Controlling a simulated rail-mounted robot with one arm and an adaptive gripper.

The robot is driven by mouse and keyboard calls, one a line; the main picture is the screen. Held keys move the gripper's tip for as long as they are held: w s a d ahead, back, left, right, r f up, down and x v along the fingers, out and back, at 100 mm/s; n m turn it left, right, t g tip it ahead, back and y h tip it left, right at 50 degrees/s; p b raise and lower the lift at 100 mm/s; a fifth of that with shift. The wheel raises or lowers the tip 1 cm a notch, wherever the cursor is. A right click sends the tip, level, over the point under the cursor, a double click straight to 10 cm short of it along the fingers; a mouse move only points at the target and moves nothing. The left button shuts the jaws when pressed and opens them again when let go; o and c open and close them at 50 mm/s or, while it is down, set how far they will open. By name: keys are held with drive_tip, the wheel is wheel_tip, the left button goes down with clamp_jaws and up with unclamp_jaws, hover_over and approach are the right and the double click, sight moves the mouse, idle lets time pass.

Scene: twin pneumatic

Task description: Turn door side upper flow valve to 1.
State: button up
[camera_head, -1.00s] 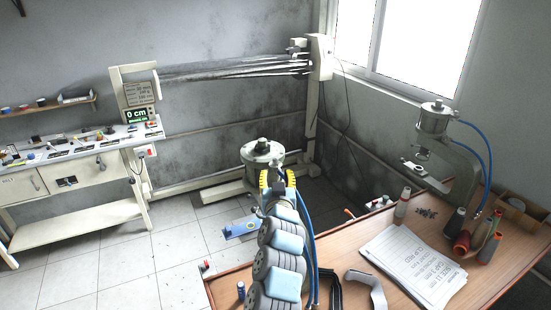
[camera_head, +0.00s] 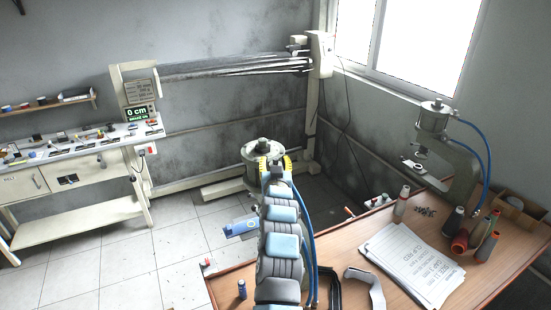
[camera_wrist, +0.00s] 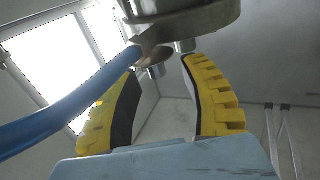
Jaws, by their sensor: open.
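My gripper's two yellow-and-black fingers are apart. A small metal fitting (camera_wrist: 156,71) shows between the fingertips, and a second metal stub (camera_wrist: 185,46) sits by the right fingertip. I cannot tell which is the flow valve, nor read any setting. A blue hose (camera_wrist: 70,105) crosses at the left finger. In the head view my gripper (camera_head: 276,163) is partly hidden against the cylinder.
A wooden table (camera_head: 340,262) with papers (camera_head: 415,265), spools and a second cylinder press (camera_head: 434,118) stands at the right.

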drive_tip(key=shift+w+d, duration=0.1)
drive_tip(key=shift+w, duration=0.75)
clamp_jaws()
